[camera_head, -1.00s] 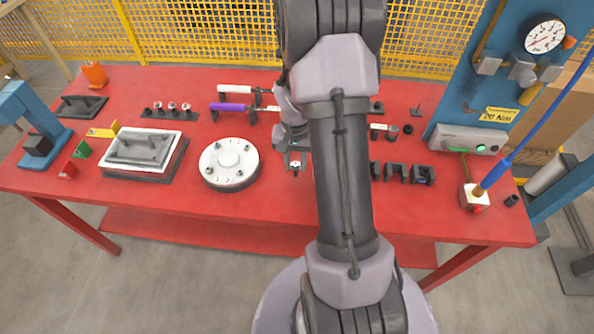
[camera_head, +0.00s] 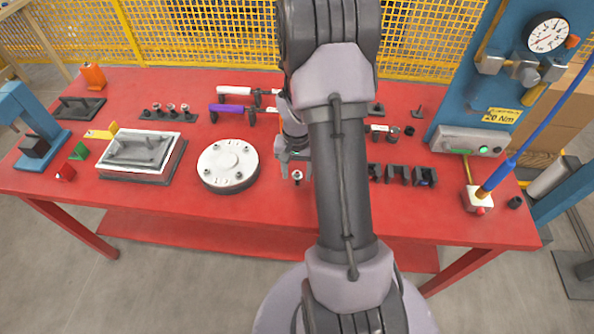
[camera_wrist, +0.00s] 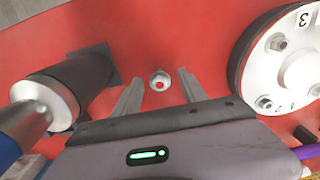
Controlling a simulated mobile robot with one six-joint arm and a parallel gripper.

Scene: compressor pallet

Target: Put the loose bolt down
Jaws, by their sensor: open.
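The loose bolt (camera_head: 297,177) stands by itself on the red table, just right of the round white flange (camera_head: 228,165). In the wrist view its light hex head (camera_wrist: 160,79) shows from above with a reddish centre. It looks upright. My gripper (camera_head: 294,166) is above and just behind the bolt in the head view. In the wrist view my gripper (camera_wrist: 160,85) is open, its two fingers apart on either side of the bolt, with a gap on both sides. The height of the fingertips over the bolt is hard to tell.
In the wrist view a dark and silver cylindrical tool (camera_wrist: 52,98) lies close to the left finger, and the numbered flange (camera_wrist: 285,65) is to the right. Black holders (camera_head: 398,174) stand right of my arm. The table's front strip (camera_head: 150,203) is clear.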

